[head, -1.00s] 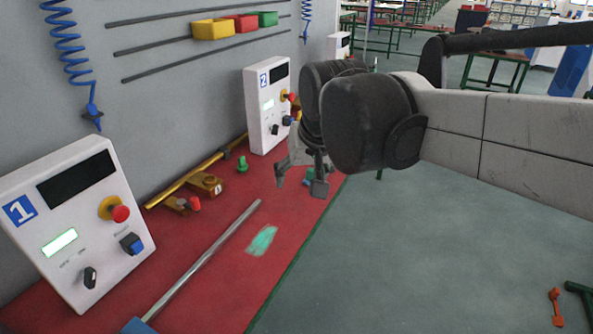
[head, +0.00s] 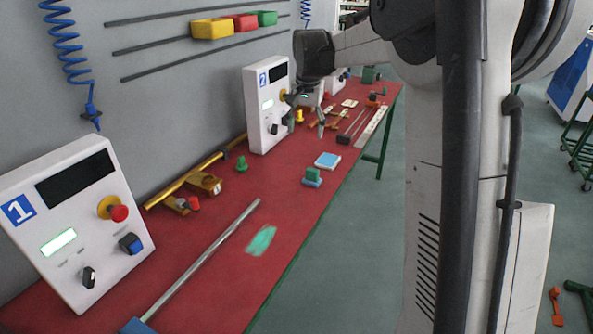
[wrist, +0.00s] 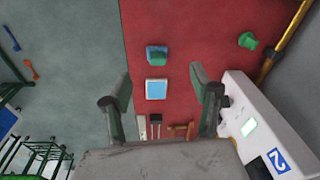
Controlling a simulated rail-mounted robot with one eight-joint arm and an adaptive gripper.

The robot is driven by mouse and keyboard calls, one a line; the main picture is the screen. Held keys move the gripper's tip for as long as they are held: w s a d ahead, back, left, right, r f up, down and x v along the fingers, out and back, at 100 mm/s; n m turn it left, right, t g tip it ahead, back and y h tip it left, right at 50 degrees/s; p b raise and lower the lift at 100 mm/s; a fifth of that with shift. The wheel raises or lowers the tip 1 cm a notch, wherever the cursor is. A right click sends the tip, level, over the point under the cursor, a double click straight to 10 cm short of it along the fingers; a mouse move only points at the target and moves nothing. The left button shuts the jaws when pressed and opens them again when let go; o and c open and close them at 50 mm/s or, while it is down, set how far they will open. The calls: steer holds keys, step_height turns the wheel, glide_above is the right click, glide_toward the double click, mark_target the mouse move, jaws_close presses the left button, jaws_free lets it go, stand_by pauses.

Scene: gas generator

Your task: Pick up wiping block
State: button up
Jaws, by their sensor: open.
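The wiping block, a blue base with a green grip on top (head: 312,177), lies on the red table near its front edge. In the wrist view the block (wrist: 156,55) lies beyond my fingertips, roughly centred between them. My gripper (head: 306,118) is open and empty, high beside panel 2 and farther along the table than the block. Its two spread fingers also frame the wrist view (wrist: 160,82). Nothing touches the block. A flat blue-and-white square (head: 327,160) lies just behind it, apart from it.
Panel 2 (head: 260,105) stands close to my gripper, at the wall. A green smear (head: 262,240) and a metal rod (head: 205,255) lie nearer on the table. A small green piece (head: 242,165) stands by the yellow pipe (head: 185,182). Several tools lie farther back.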

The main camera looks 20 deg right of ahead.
steer(key=m+g, duration=0.2)
glide_above(312, 169)
step_height(312, 169, down, 8)
step_height(312, 169, down, 14)
steer(key=shift+s+r, duration=0.1)
steer(key=shift+c, duration=0.5)
steer(key=c, duration=1.2)
steer(key=shift+c, duration=0.3)
steer(key=shift+r, duration=0.15)
